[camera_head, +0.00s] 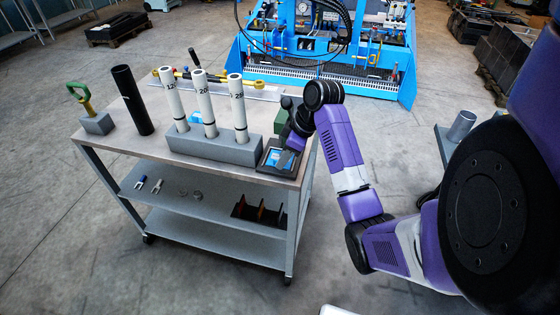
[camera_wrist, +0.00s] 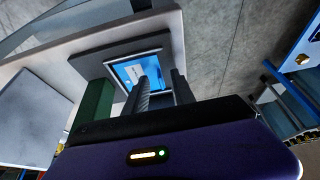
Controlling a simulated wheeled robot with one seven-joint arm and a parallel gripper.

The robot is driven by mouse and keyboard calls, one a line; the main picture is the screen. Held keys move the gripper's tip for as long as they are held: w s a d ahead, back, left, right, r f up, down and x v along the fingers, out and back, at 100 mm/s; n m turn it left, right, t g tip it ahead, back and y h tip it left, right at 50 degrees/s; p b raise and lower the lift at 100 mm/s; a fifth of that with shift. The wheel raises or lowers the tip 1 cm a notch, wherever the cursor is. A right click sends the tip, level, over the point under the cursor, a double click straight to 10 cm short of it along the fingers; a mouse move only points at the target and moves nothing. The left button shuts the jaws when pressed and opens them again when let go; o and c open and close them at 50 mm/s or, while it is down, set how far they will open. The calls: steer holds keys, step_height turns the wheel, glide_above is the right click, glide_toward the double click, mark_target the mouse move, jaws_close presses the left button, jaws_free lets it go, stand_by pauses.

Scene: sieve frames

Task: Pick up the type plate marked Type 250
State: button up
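A blue plate (camera_head: 285,160) with a pale label lies in a dark square tray (camera_head: 264,166) at the right end of the cart top. The plate also shows in the wrist view (camera_wrist: 130,73); its marking is too small to read. My gripper (camera_head: 290,143) is over the tray, pointing down at the plate. In the wrist view my gripper (camera_wrist: 160,76) has its two fingers apart with nothing held between them. The fingers overlap part of the plate in that view; I cannot tell whether they touch it.
A grey block (camera_head: 215,147) holding three white marked tubes stands just left of the tray. A black tube (camera_head: 132,100) and a green-handled tool (camera_head: 82,98) stand farther left. The cart top (camera_head: 150,148) has bare room at its front left. Blue machinery (camera_head: 330,60) stands behind.

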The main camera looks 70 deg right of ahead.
steer(key=shift+w+f, duration=0.15)
steer(key=shift+f, duration=0.3)
jaws_close()
stand_by(1.1)
